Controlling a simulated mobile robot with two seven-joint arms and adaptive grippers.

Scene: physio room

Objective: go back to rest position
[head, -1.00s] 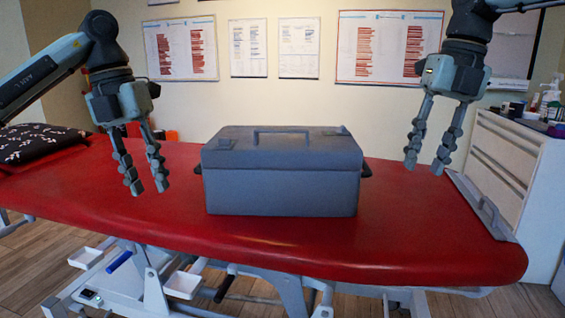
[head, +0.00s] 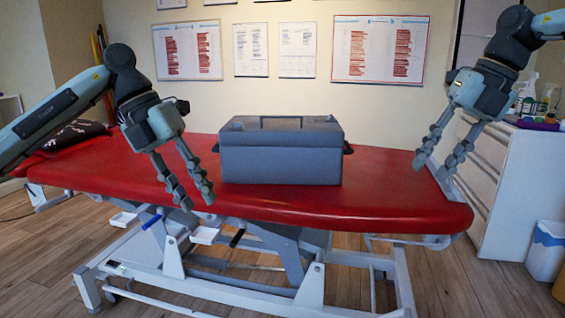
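My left gripper (head: 198,199) is in the head view left of centre, pointing down in front of the red treatment table's (head: 330,212) near edge. Its two fingers are apart with nothing between them. My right gripper (head: 434,165) is at the right, over the table's right end, fingers apart and empty. A closed grey toolbox (head: 280,165) with a handle on its lid and dark side grips stands upright on the table between the grippers. Neither gripper touches it.
A white cabinet (head: 515,190) with bottles on top stands at the right, with a white and blue bin (head: 547,250) in front. A dark patterned pillow (head: 75,133) lies on the table's left end. Wooden floor (head: 40,265) is clear at the front left.

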